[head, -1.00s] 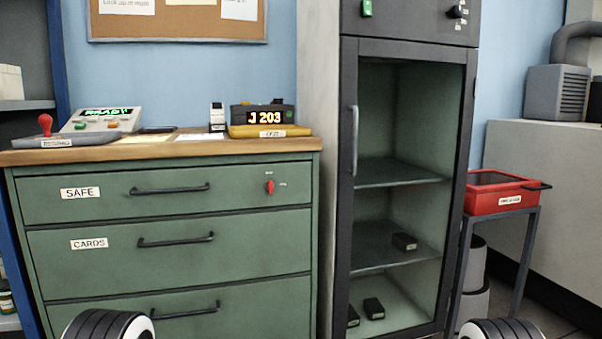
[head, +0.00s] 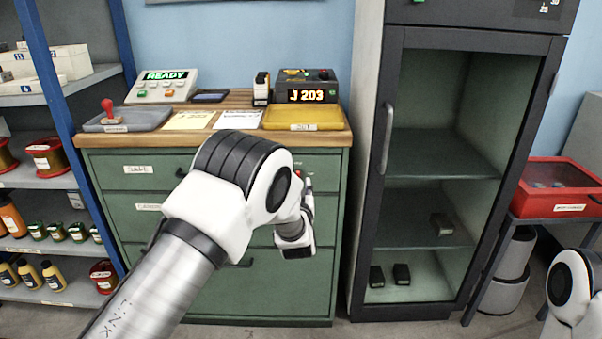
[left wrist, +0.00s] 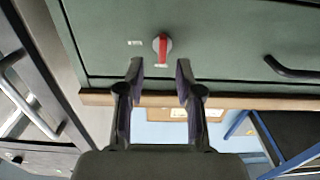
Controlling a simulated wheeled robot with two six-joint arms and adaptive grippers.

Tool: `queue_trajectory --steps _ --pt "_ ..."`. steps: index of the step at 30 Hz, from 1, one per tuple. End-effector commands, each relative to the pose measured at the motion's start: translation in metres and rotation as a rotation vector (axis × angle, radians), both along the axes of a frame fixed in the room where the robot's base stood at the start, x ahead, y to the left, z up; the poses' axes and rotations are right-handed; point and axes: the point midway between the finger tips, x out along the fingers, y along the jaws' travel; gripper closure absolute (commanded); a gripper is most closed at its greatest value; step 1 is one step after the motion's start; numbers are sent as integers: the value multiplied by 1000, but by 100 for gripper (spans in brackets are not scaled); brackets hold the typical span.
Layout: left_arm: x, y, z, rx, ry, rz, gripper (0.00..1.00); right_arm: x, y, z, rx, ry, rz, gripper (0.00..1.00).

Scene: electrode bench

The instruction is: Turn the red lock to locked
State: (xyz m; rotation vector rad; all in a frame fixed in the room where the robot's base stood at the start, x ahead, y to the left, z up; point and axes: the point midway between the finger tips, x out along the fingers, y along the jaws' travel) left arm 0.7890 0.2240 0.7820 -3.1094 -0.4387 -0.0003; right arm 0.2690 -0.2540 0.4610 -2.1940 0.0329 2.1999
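The red lock (left wrist: 162,49) is a small red handle on a round base on the green top drawer front. In the head view a bit of red lock (head: 297,173) shows beside my left arm, partly hidden. My left gripper (left wrist: 160,64) is open, its two fingertips apart on either side of the lock's handle end; nothing is gripped, and contact cannot be told. My right gripper is out of view; only part of that arm shows.
The green drawer cabinet (head: 255,285) has dark bar handles and a wooden top holding a READY panel (head: 165,87) and a J 203 display (head: 305,88). A glass-door cabinet (head: 378,200) stands close on the right. A shelf (head: 60,285) with spools and bottles is at left.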

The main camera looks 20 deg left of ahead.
Motion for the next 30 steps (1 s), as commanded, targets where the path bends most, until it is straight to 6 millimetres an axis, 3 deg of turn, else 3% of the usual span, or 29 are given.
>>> queue_trajectory --steps 6,15,16,18,19,30 --pt "37 11 -1 -1 -1 1 65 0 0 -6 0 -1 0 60" --pt "45 13 -1 1 1 0 65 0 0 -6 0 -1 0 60" --pt "45 13 -1 1 1 0 68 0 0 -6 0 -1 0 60" --pt "45 13 -1 1 1 0 93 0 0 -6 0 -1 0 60" --pt "45 13 -1 1 1 0 100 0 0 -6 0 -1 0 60" --pt "45 16 1 10 2 1 100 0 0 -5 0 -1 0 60"
